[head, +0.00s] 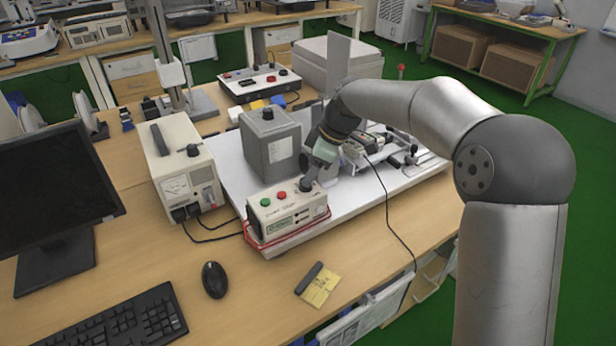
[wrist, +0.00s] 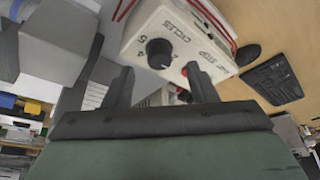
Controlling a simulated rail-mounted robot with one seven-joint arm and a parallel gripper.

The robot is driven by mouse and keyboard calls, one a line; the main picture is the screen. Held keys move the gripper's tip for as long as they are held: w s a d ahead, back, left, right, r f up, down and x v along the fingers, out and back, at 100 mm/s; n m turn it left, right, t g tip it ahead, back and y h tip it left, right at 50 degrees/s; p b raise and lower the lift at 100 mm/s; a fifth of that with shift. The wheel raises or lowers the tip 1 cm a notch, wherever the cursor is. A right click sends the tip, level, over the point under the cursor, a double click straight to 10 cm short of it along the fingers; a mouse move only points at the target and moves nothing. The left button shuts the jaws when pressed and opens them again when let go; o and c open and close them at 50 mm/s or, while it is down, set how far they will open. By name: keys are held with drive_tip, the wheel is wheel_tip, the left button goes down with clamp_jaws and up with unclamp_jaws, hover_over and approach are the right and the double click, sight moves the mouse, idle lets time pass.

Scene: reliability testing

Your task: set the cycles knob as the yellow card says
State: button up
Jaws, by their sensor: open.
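The cycles knob (wrist: 159,52) is a round black dial with a pale pointer mark, on the cream control box (wrist: 190,22). Numbers are printed around it; a 5 is legible. In the head view, the control box (head: 287,214) has green and red buttons on top, and my gripper (head: 311,174) is at its back right end, hiding the knob area. In the wrist view, my gripper (wrist: 161,84) is open, with its two dark fingers apart and the knob ahead between them, seemingly not touched. The yellow card (head: 321,288) lies on the bench; its writing is too small to read.
A grey box (head: 270,145) stands behind the control box. A cream power unit (head: 183,168) stands to its left. A red cable or guard runs along the control box's front. A dark bar (head: 309,277) lies by the card; a mouse (head: 214,279) is left of it.

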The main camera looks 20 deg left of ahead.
drive_tip(key=shift+x, duration=1.55)
drive_tip(key=c, duration=1)
drive_tip(key=shift+o, duration=0.2)
drive_tip(key=shift+m, duration=0.4)
drive_tip(key=m+t+b, duration=0.2)
drive_tip(key=m, duration=0.2)
drive_tip(key=shift+s+m, duration=0.15)
drive_tip(key=shift+m, duration=0.15)
drive_tip(key=m+t+h, duration=0.1)
drive_tip(key=m, duration=0.2)
drive_tip(key=shift+s+a+b, duration=0.1)
drive_tip(key=shift+a+b, duration=0.05)
drive_tip(key=shift+b, duration=0.25)
drive_tip(key=shift+m+t+h, duration=0.5)
drive_tip(key=shift+m+t, duration=0.1)
drive_tip(key=shift+m, duration=1.1)
